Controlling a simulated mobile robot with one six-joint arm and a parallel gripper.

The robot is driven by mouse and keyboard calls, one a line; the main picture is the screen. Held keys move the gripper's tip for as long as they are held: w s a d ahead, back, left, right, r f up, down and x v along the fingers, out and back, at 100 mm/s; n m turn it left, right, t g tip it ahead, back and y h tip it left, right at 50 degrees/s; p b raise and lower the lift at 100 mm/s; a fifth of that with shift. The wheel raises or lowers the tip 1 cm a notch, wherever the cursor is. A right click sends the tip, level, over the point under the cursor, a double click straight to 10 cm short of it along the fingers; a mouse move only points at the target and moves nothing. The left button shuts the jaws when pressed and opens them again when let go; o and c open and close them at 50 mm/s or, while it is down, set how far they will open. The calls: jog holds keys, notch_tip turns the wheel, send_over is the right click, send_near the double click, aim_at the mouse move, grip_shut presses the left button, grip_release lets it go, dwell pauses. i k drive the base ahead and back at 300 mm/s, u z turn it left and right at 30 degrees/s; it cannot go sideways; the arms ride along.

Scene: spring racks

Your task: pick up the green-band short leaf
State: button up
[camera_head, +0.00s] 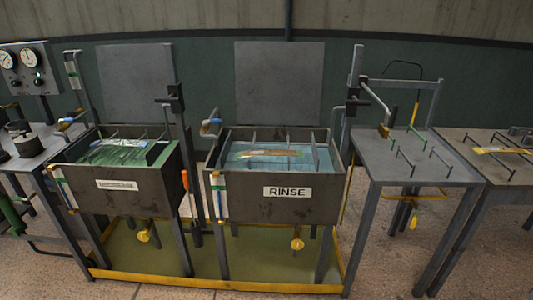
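A long, thin leaf-like strip (268,153) lies in the blue water of the tank labelled RINSE (245,188). It looks orange-brown with some green along it, but it is too small for me to make out a green band for certain. Another strip, yellowish (500,150), lies across the rods on the far right table. I cannot tell from this view which strip is the green-band short leaf. My gripper is not in view.
A second tank (118,185) with green liquid stands left of the rinse tank. Dark upright posts (187,150) stand between the tanks. A grey table (408,172) with upright rods stands right of the rinse tank. A yellow-edged floor tray (215,284) lies below.

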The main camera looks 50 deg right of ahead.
aim_at(299, 153)
jog(key=u, duration=0.05)
jog(key=i, duration=0.9)
jog(key=z, duration=0.1)
